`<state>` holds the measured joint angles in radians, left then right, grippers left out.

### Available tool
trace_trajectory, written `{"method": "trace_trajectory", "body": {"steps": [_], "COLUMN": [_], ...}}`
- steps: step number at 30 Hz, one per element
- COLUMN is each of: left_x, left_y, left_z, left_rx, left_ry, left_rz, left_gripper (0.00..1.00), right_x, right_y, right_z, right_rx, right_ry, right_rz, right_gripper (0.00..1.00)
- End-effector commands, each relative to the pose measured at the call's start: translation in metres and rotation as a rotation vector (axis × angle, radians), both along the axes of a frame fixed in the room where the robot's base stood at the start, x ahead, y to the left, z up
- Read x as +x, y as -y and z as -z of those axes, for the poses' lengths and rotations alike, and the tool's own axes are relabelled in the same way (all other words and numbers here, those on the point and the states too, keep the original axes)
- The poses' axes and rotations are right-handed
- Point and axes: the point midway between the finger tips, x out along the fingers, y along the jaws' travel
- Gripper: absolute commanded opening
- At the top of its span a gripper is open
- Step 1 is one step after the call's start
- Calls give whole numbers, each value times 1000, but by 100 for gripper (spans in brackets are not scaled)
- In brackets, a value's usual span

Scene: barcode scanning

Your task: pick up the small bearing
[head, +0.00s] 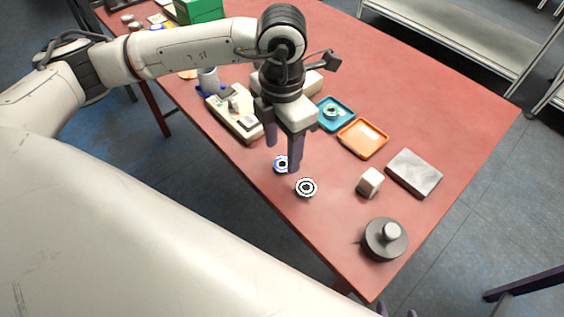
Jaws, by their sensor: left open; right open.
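A small ring-shaped bearing with a blue band (280,165) shows between and just below the fingertips, partly hidden by the nearer finger. A black-and-white ringed bearing (306,187) lies just to its right, slightly larger in the picture and outside the fingers. Whether the fingers touch the blue-banded one cannot be told. Only the fingertips of my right gripper (396,312) show at the bottom edge, apart, with nothing seen between them.
A blue tray (347,104) with a round metal part and an empty orange tray (363,139) lie behind. A beige device (235,113) sits left of the gripper.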

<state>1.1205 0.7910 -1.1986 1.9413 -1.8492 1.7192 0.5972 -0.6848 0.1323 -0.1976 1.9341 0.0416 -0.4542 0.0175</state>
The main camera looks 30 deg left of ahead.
Motion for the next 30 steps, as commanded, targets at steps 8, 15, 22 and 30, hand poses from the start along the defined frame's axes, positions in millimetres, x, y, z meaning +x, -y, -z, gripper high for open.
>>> {"method": "trace_trajectory", "body": {"steps": [8,15,22,30], "left_x": [-2,-2,-2,-2], "left_y": [1,1,1,2], "left_z": [30,31,30,28], "left_rx": [0,0,-1,-2], "left_ry": [-1,0,0,1], "left_rz": [0,1,1,1], "left_gripper": [52,47,9,7], "right_x": [-5,-5,-3,-2], "right_y": [1,2,2,2], "right_z": [3,4,2,0], "right_rx": [-2,-3,-2,-2], "right_ry": [-14,-13,-9,-5], "right_rz": [2,3,4,5], "right_gripper": [49,49,49,49]}}
